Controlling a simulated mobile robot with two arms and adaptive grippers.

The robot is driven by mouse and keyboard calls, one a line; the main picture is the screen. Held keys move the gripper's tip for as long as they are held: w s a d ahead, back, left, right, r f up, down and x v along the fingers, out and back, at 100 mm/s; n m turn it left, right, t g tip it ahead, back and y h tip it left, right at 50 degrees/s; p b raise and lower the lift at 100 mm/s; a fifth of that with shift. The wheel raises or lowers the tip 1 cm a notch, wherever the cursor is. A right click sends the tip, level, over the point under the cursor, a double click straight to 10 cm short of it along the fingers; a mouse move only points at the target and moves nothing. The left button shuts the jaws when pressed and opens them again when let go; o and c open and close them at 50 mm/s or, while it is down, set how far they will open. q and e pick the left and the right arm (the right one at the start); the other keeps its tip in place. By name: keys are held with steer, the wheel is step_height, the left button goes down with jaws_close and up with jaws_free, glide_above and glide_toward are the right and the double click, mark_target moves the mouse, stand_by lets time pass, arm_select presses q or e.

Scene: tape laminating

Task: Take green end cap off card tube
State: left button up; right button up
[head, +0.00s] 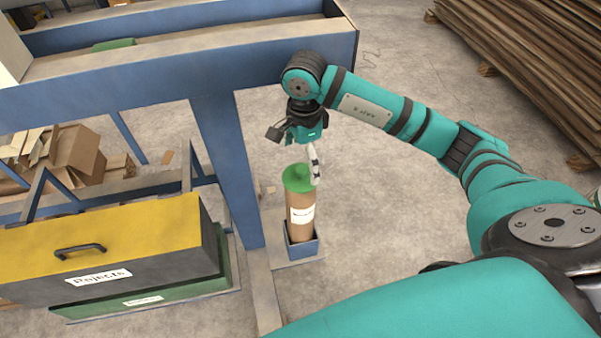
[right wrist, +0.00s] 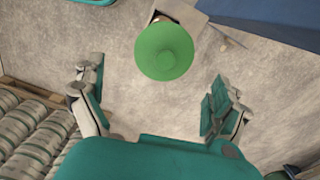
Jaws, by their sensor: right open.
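The card tube (head: 301,225) is brown with a white label and stands upright in a small blue holder (head: 302,248) beside a blue frame leg. Its green end cap (head: 297,179) sits on top, with a small raised knob. My right gripper (head: 307,163) is just above the cap, pointing down, with one pale finger at the cap's right side; the other finger is hard to make out. In the right wrist view the green cap (right wrist: 164,51) lies ahead between the two spread fingers, with gaps on both sides. The gripper is open and empty. My left gripper is out of view.
A blue steel frame (head: 220,80) runs above and left of the tube. A yellow-topped box labelled Rejects (head: 110,240) stands at the lower left. Cardboard boxes (head: 75,155) lie behind it. Stacked boards (head: 530,60) are at the upper right. The concrete floor right of the tube is clear.

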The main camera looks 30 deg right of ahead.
mark_target(302, 169)
steer(key=f+p, duration=0.1)
steer(key=f, duration=0.1)
steer(key=f+p, duration=0.1)
steer(key=f, duration=0.1)
steer(key=shift+w+a+f, duration=0.1)
steer(key=shift+w+f, duration=0.1)
steer(key=shift+f, duration=0.65)
steer(key=c, duration=0.9)
